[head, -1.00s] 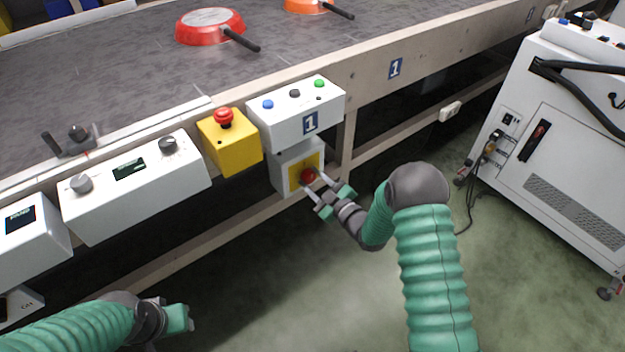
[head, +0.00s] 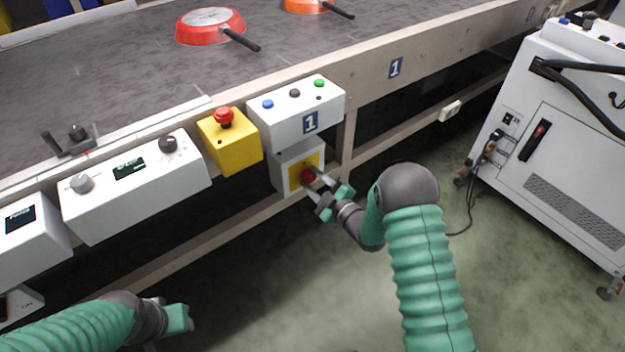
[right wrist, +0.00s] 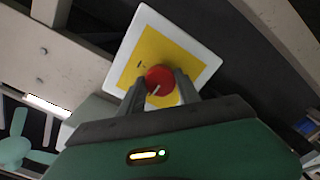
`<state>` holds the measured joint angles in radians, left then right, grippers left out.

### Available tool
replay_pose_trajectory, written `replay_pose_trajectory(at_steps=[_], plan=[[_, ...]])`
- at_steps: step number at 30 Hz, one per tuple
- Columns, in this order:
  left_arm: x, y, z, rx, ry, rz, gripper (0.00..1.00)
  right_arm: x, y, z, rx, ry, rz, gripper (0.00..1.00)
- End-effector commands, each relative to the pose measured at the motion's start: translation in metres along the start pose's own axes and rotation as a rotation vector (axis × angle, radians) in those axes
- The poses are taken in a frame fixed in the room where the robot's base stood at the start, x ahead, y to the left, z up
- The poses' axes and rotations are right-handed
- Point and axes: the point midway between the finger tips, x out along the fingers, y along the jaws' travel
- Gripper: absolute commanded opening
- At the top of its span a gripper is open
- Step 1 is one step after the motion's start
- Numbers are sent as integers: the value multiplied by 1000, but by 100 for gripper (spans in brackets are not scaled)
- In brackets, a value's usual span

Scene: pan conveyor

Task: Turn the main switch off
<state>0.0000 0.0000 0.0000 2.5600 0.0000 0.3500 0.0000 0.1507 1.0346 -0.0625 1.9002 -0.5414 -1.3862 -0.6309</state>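The main switch is a red round knob (head: 308,176) on a yellow plate (head: 294,178), on the front of a light grey box under the conveyor's edge. In the right wrist view, the knob (right wrist: 160,79) shows a pale mark pointing down-left, on a tilted yellow plate (right wrist: 150,48) with a white border. My right gripper (head: 311,181) is open, its two fingers on either side of the knob. Whether they touch it is unclear. My left gripper (head: 182,318) is low at the left, away from the switch; its finger gap is not clear.
Above the switch is a white button box (head: 296,112); left of it are a yellow emergency-stop box (head: 231,143) and a white control box (head: 135,187). Pans lie on the conveyor (head: 130,60). A white cabinet (head: 560,130) stands right; floor between is clear.

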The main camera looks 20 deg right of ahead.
Motion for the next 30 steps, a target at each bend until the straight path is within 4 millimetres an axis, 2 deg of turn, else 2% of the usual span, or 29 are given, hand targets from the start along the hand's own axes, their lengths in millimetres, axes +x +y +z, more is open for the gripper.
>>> replay_pose_trajectory(at_steps=[1,5,14,17,20,30], plan=[[0,0,0,0,0,0,36,-2,-4,3,3,-8,-9,45],[0,0,0,0,0,0,36,-1,-3,2,3,-6,-7,61],[-1,0,0,0,0,0,36,-2,-1,0,2,-2,-3,61],[-6,0,-1,0,0,0,36,-10,0,0,2,-4,-4,61],[-15,0,-4,0,0,0,36,-31,2,-2,4,-6,-4,61],[-45,0,-11,0,0,0,36,-129,1,0,5,-9,-5,61]])
